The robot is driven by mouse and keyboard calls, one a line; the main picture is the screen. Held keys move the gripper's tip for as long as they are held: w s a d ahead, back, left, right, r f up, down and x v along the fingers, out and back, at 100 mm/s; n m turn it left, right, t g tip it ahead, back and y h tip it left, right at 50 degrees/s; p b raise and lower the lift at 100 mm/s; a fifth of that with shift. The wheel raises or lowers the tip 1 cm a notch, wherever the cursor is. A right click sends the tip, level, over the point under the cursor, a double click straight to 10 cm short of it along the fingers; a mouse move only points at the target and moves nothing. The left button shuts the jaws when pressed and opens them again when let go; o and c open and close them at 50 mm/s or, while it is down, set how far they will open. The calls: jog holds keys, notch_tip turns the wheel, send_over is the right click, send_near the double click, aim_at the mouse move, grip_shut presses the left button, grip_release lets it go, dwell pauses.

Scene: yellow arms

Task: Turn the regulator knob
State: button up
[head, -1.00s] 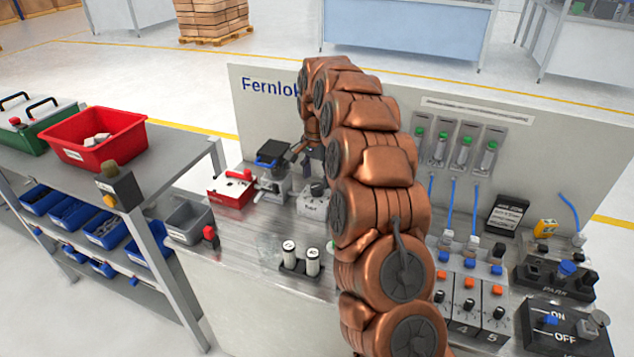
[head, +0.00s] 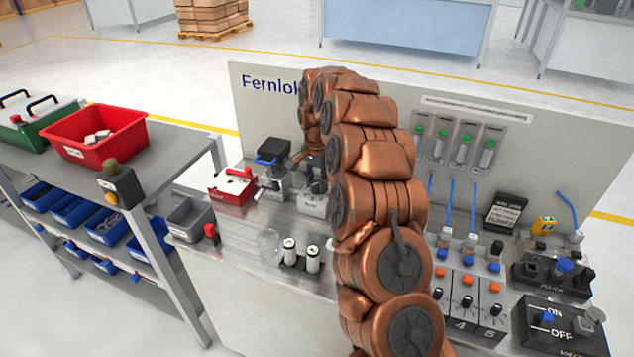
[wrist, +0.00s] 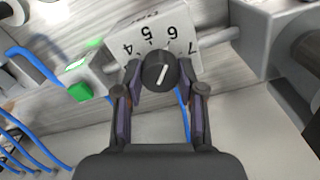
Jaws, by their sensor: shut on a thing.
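The regulator knob (wrist: 160,72) is round and black with a white pointer line. The line slants up and slightly right, roughly toward 6. My gripper (wrist: 160,84) has one finger on each side of the knob and is shut on it. In the head view the white regulator box (head: 312,204) stands on the bench, and my gripper (head: 316,180) is over its top, partly hidden by my arm. The knob is hidden there.
A red box (head: 232,187) and a grey device with a blue part (head: 273,180) stand close left of the regulator. Blue tubes (head: 451,205) and switch blocks (head: 466,290) are at right. In the wrist view a green-ended fitting (wrist: 80,92) lies left of the dial.

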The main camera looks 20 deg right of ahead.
jog(key=c, duration=0.4)
jog(key=shift+b, duration=0.35)
jog(key=n+b, duration=0.2)
jog(key=shift+f+n+b, duration=0.1)
jog(key=shift+n+b, duration=0.2)
jog(key=shift+n, duration=0.1)
jog(key=shift+n+b, duration=1.15)
jog(key=shift+n, duration=0.85)
jog(key=o, duration=1.1)
jog(key=shift+o, duration=0.2)
jog(key=shift+r, duration=0.25)
